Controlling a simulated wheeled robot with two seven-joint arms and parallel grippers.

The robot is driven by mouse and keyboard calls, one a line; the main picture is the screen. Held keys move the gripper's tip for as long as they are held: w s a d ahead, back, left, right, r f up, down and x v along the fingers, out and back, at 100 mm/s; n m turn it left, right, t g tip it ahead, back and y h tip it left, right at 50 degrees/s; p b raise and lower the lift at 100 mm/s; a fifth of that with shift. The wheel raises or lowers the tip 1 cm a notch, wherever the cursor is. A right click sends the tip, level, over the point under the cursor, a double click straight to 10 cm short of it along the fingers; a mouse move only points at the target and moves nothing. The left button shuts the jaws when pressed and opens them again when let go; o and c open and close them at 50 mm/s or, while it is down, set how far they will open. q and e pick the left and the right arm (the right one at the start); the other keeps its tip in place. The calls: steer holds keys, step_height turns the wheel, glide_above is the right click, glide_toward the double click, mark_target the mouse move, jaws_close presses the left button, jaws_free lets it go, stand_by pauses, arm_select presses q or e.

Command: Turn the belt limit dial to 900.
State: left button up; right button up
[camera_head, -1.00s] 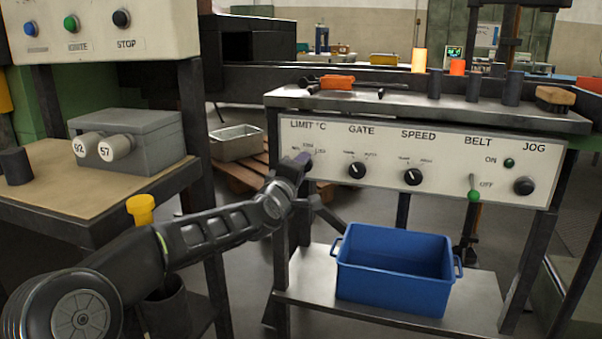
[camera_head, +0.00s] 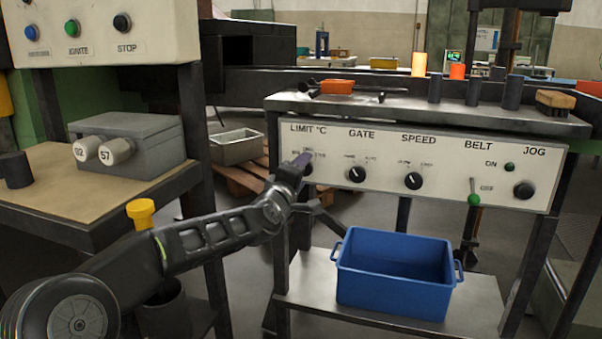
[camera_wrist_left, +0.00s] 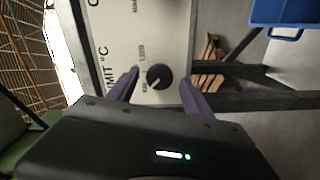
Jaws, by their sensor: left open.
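The limit dial is a black round knob with a white pointer mark under the "LIMIT °C" label on the white panel. It shows in the left wrist view (camera_wrist_left: 160,76), where the pointer faces lower left; the scale numbers are too small to read surely. My left gripper (camera_head: 304,163) is at this dial at the panel's left end and mostly covers it in the head view. In the left wrist view, its two dark purple fingers (camera_wrist_left: 160,90) are open, one on each side of the dial, with gaps between. Contact is not visible. My right gripper is not in view.
The GATE knob (camera_head: 357,174), SPEED knob (camera_head: 413,180), green-tipped BELT lever (camera_head: 474,199) and JOG button (camera_head: 524,190) lie further right on the panel. A blue bin (camera_head: 394,290) stands on the shelf below. Tools and dark cylinders are on the top above.

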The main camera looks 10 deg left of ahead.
arm_select(q)
steer(key=s, duration=0.7)
steer(key=shift+s+a, duration=0.25)
steer(key=shift+s, duration=0.05)
